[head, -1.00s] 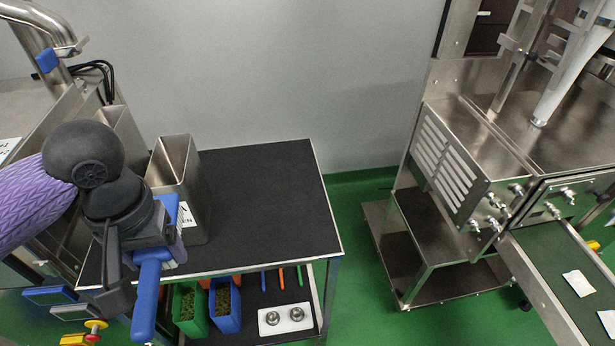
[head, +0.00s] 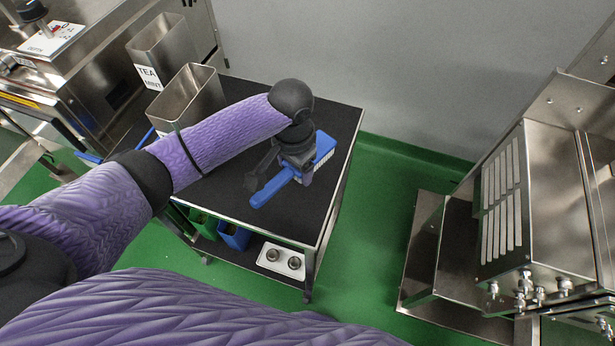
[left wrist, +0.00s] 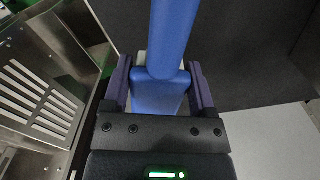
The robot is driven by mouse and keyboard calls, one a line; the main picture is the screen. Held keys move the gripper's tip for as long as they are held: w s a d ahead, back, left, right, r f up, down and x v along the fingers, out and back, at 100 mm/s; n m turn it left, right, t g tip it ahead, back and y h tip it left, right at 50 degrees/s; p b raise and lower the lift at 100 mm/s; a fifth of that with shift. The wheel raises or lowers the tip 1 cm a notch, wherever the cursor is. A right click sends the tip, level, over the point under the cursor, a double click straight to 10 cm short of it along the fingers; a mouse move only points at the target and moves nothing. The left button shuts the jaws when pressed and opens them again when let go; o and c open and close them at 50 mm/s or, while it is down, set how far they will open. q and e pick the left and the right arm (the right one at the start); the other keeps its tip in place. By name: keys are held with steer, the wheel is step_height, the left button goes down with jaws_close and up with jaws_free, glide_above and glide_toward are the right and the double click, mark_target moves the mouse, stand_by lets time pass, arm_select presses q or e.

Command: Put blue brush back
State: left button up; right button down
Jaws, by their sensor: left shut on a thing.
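The blue brush (head: 273,187) has a long blue handle, a blue head and pale bristles. In the head view it is over the right part of the black table top (head: 238,187). My left gripper (head: 303,172) is shut on the brush, around the part where handle and head meet. In the left wrist view the brush (left wrist: 165,90) sits between the two fingers (left wrist: 160,88), its handle pointing up the picture. I cannot tell whether the brush touches the table top. My right gripper is not in view.
Two steel bins (head: 190,98) stand at the table's back left. A lower shelf holds a green bin (head: 203,224), a blue bin (head: 235,237) and a white tray (head: 281,260) with round metal parts. A steel machine (head: 555,200) stands right, across green floor (head: 365,225).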

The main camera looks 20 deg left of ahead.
mark_target(297, 193)
arm_select(q)
step_height(297, 193, down, 7)
steer(key=shift+r+b, duration=0.15)
steer(key=shift+b, duration=0.95)
steer(key=o, duration=1.1)
step_height(297, 193, up, 12)
steer(key=p, duration=0.4)
steer(key=shift+p, duration=0.3)
